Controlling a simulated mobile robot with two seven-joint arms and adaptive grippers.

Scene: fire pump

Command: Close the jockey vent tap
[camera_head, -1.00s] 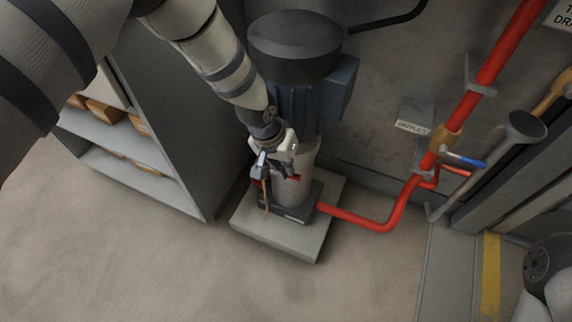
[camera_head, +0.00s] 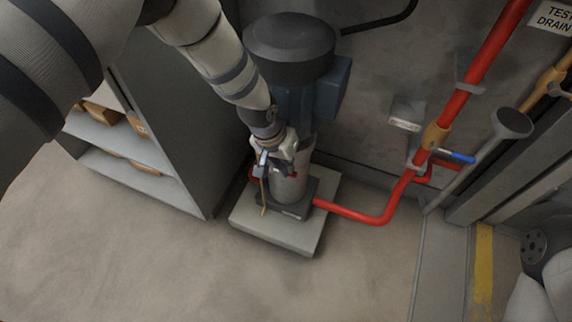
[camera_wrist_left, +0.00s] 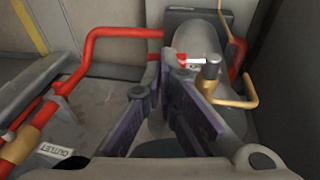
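The jockey vent tap shows in the left wrist view as a brass body (camera_wrist_left: 212,88) with a dark cap, a bent brass spout and a short white lever with a red end (camera_wrist_left: 190,61). It sits on the side of the grey pump cylinder (camera_head: 290,180). My left gripper (camera_wrist_left: 174,66) has its fingertips close to the lever's red end; contact is unclear. The fingers look close together at the tips, and their gap is hard to judge. In the head view the left gripper (camera_head: 262,170) points down in front of the pump and hides most of the tap. My right gripper is out of view.
The pump stands on a pale plinth (camera_head: 275,239), with a red pipe (camera_head: 350,213) leading right. A blue-handled valve (camera_head: 455,156) and an outlet sign (camera_head: 405,125) are farther right. A grey shelf cabinet (camera_head: 170,120) stands left. Foreground floor is clear.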

